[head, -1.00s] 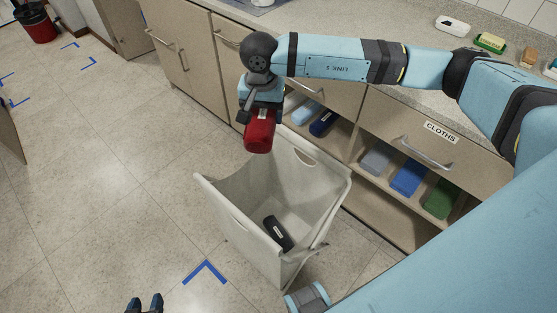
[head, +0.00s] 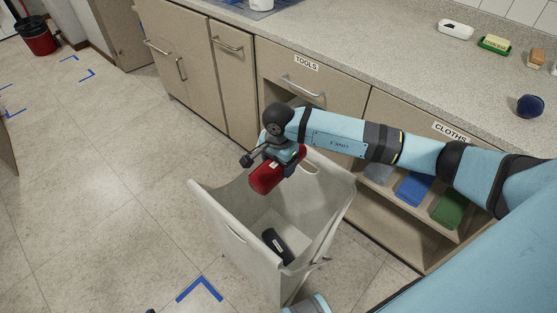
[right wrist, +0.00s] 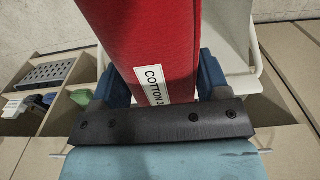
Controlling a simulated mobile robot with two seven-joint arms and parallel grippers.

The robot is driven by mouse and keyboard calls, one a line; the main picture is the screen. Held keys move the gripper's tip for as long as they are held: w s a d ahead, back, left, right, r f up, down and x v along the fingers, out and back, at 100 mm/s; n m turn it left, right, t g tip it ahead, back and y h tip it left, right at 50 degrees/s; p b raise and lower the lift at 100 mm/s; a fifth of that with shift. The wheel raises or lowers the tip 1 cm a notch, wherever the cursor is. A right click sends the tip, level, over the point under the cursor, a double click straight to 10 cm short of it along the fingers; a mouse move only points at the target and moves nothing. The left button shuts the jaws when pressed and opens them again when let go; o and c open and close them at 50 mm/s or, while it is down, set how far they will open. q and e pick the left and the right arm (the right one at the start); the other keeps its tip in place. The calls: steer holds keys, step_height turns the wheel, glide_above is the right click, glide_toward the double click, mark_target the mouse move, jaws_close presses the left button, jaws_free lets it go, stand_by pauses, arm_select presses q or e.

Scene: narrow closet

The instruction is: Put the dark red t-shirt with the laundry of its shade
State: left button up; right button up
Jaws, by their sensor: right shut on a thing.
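The dark red t-shirt (head: 266,178) is a rolled or folded bundle; in the right wrist view (right wrist: 150,40) it has a white label that starts "COTTON 3". My right gripper (head: 279,166) is shut on it, with a finger on each side in the right wrist view (right wrist: 158,82). It holds the shirt over the far rim area of a pale laundry hamper (head: 250,258). Inside the hamper lies a dark, near-black bundle (head: 277,243) with a small label, unreadable here. Only a dark tip, probably of my left gripper (head: 150,311), shows at the bottom edge.
Behind the hamper stands a cabinet with a "TOOLS" drawer (head: 300,85) and a "CLOTHS" drawer. A low shelf holds grey, blue (head: 412,188) and green (head: 448,208) folded cloths. The floor left of the hamper is clear, with blue corner marks (head: 200,289).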

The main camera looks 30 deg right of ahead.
steer(key=shift+f+b, duration=0.75)
steer(key=shift+f, duration=1)
steer(key=o, duration=1.1)
step_height(320, 180, up, 14)
steer(key=shift+f+p, duration=0.1)
steer(key=shift+p, duration=0.8)
steer(key=shift+a, duration=0.1)
